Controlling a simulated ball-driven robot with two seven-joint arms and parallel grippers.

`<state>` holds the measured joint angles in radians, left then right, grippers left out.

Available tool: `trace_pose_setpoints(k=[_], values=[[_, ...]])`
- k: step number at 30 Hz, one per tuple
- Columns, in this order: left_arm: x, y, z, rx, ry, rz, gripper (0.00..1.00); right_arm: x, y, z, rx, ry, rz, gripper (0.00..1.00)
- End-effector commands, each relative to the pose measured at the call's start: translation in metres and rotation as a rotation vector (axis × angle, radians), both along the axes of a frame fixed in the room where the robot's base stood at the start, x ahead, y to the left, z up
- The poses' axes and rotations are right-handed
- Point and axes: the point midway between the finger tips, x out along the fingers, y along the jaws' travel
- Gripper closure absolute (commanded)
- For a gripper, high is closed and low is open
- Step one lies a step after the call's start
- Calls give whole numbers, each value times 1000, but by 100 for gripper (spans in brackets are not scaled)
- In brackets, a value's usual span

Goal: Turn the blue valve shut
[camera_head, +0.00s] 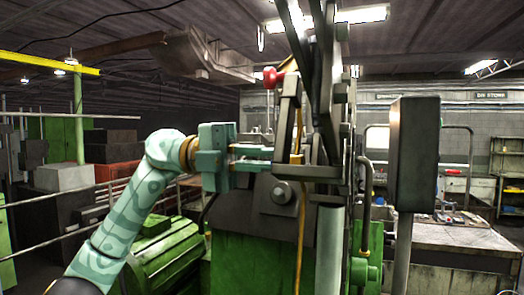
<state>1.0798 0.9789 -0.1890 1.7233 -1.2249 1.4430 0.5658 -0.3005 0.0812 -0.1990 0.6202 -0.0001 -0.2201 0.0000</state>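I cannot make out a blue valve in this view. My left gripper (268,159) is teal and comes in from the left, pointing right. Its two fingers are apart, one above the other, with a gap between them. The tips are in front of or against the dark metal parts on top of the green machine (252,262); I cannot tell whether they touch. A red knob (271,77) stands above the gripper on the machine. My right gripper is not in view.
A dark box on a post (413,155) stands right of the machine. A yellow cable (300,235) hangs down the machine's front. A workbench (450,240) is at the right. Metal railings (60,232) and a green motor housing (165,255) are at the left.

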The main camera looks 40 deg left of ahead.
Motion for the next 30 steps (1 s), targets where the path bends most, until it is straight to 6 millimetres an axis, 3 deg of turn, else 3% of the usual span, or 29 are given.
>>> trace_pose_setpoints(k=[9,23,24,26,30], values=[[0,-1,-3,-18,94,-2,100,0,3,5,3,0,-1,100],[0,-1,-4,-21,106,-3,100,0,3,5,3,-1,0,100],[0,-1,-4,-21,106,-3,83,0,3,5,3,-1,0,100],[0,-1,-3,-22,105,-3,69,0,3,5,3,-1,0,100],[0,-1,-3,-22,103,-2,69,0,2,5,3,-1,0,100]])
